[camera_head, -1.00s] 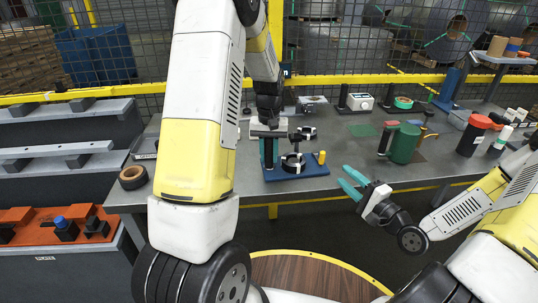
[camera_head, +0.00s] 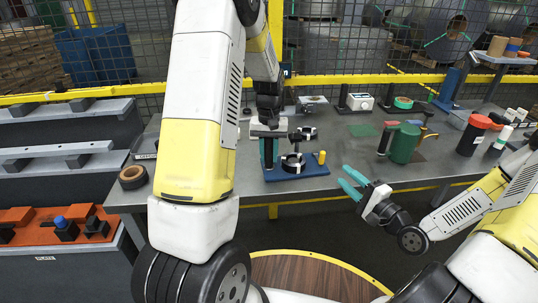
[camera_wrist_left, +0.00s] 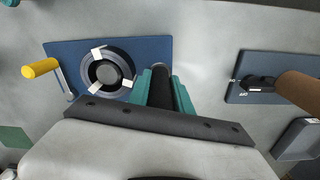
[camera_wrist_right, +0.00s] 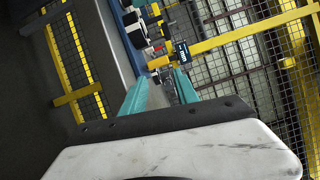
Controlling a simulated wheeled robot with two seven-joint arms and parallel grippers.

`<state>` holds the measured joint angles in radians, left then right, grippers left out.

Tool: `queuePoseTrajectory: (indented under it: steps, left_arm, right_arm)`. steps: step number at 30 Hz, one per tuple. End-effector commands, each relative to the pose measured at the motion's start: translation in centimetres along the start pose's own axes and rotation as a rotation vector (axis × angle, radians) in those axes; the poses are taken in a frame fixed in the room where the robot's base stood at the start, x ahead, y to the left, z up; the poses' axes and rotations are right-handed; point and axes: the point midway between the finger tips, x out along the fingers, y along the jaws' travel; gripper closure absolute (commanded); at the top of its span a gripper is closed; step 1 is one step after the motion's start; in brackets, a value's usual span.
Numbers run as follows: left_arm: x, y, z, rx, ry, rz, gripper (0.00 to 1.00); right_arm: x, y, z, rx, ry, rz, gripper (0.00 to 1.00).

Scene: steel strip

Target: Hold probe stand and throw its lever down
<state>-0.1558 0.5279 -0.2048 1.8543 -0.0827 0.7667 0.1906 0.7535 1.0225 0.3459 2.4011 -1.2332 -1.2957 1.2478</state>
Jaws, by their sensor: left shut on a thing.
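The probe stand (camera_head: 318,170) is on the bench on a blue base, with a dark ring clamp with white tabs (camera_head: 293,163) and an upright lever with a yellow grip (camera_head: 321,157) at its right side. In the left wrist view the yellow grip (camera_wrist_left: 41,68) is at the left of the blue base (camera_wrist_left: 65,52). My left gripper (camera_head: 268,153) points down over the stand's left part; its teal fingers are shut on the dark post (camera_wrist_left: 161,90). My right gripper (camera_head: 347,182) is open and empty, in front of the bench edge, apart from the stand.
Another blue plate (camera_wrist_left: 245,68) with a brown-handled lever (camera_wrist_left: 300,92) is beside the stand in the left wrist view. A green canister (camera_head: 404,145) and orange-lidded dark jar (camera_head: 472,136) stand farther right. Bench front right is clear.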

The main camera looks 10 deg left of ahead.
Motion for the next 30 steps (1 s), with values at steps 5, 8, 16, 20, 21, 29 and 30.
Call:
queuePoseTrajectory:
  steps: [5, 8, 16, 20, 21, 29, 30]
  left_arm:
    - [0.0, 0.0, 0.0, 0.0, 0.001, 0.0, 1.0]
    - [0.0, 0.0, 0.0, 0.0, 0.001, 0.0, 1.0]
    - [0.0, 0.0, 0.0, 0.0, 0.001, 0.0, 1.0]
    - [0.0, 0.0, 0.0, 0.0, 0.001, 0.0, 1.0]
    - [0.0, 0.0, 0.0, 0.0, 0.001, 0.0, 1.0]
    - [0.0, 0.0, 0.0, 0.0, 0.001, 0.0, 1.0]
    - [0.0, 0.0, 0.0, 0.0, 0.001, 0.0, 1.0]
  right_arm:
    - [0.2, -0.1, 0.0, -0.019, -0.006, 0.007, 0.87]
    - [1.1, -0.6, -0.2, -0.1, -0.03, 0.034, 1.0]
    - [6.8, -5.0, -1.2, -0.644, -0.165, 0.19, 1.0]
    - [10.4, -8.2, -0.3, -0.942, -0.248, 0.28, 1.0]
    - [11.6, -8.9, 0.4, -1.022, -0.281, 0.318, 1.0]
    - [13.8, -6.1, 6.9, -1.246, -0.507, 0.664, 1.0]
    - [13.7, -5.5, 7.8, -1.267, -0.533, 0.723, 1.0]
